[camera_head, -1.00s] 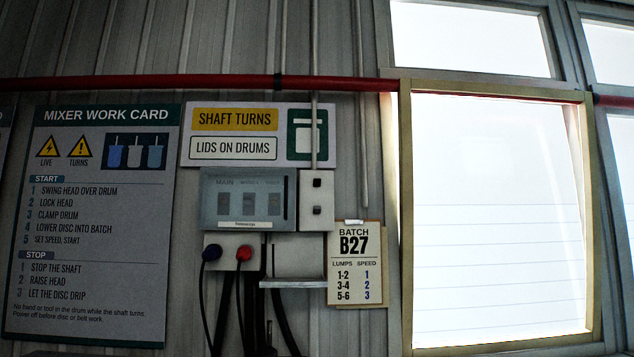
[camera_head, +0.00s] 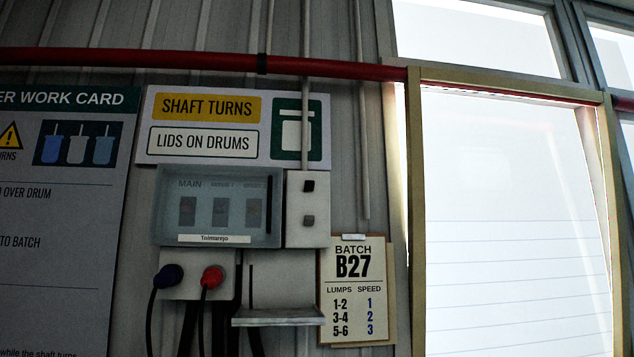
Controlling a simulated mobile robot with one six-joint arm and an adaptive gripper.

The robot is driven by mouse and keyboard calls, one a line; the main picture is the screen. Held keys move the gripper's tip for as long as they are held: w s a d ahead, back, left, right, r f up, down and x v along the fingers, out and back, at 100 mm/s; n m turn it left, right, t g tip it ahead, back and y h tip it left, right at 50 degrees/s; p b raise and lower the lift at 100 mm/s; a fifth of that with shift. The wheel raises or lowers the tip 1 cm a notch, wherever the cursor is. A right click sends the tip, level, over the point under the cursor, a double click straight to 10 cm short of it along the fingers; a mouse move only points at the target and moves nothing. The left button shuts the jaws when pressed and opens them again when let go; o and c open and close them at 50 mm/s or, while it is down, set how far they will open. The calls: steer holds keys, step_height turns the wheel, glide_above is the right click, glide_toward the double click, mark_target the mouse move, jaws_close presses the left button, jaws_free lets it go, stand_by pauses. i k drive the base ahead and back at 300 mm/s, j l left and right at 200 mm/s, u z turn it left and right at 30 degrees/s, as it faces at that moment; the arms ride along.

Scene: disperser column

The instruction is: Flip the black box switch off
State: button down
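A grey switch box (camera_head: 262,235) hangs on the wall under the yellow and white sign. Its front window shows several grey switches (camera_head: 221,211) in a row, with "MAIN" over the left one and a label strip below. A narrow pale box (camera_head: 294,234) joins its right side. That box carries a small black square piece (camera_head: 308,187) above a greyer square one (camera_head: 308,221). I cannot tell which of these is the black box switch, or whether any is on or off. My gripper is not in view.
A red pipe (camera_head: 180,62) runs above the sign (camera_head: 235,130).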

mark_target(309, 184)
steer(key=i+j+z, duration=0.1)
steer(key=i, duration=0.35)
steer(key=i+j+z, duration=0.1)
steer(key=i+j, duration=0.2)
steer(key=i, duration=0.15)
